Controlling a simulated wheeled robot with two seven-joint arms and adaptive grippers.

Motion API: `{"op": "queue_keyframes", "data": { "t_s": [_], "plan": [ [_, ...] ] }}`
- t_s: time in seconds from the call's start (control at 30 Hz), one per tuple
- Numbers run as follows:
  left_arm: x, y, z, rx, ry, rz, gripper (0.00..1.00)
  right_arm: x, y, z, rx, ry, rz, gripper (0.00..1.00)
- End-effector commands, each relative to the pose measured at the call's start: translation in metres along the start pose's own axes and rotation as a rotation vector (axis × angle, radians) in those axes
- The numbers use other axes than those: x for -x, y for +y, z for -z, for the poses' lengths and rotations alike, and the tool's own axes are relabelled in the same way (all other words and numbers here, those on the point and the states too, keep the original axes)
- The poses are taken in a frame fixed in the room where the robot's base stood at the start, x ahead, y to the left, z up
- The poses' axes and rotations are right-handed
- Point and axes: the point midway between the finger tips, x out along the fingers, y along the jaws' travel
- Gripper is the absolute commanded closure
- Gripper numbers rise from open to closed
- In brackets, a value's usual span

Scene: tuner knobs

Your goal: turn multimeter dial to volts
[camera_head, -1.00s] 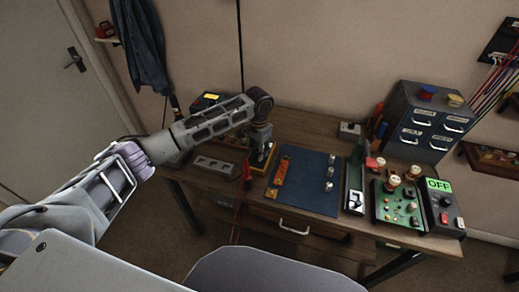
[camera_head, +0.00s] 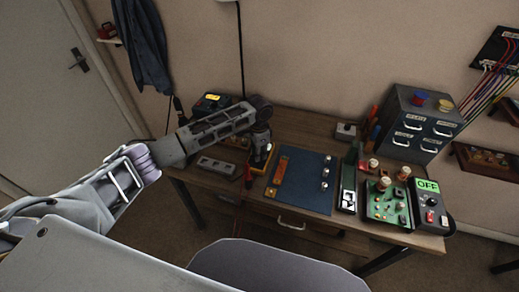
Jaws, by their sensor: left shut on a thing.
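My right gripper is out of the picture.
Further right are a green circuit board (camera_head: 385,207), a box reading OFF (camera_head: 431,207) and a drawer cabinet (camera_head: 415,125). A grey power strip (camera_head: 218,167) lies left.

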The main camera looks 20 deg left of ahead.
Motion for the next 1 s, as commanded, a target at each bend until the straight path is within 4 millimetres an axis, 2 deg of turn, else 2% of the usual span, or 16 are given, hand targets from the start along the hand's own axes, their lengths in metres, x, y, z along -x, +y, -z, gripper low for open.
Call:
{"op": "queue_keyframes", "data": {
  "t_s": [0.17, 0.6, 1.0],
  "plan": [
    [0.004, 0.0, 0.001, -0.088, 0.002, 0.001, 0.97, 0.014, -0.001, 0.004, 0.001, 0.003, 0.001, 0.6],
    [0.004, 0.0, 0.001, -0.36, 0.003, 0.001, 0.97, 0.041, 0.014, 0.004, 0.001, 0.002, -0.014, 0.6],
    [0.003, -0.002, 0.002, -0.545, 0.004, 0.005, 0.97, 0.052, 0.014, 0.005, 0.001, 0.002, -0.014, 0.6]
  ]
}}
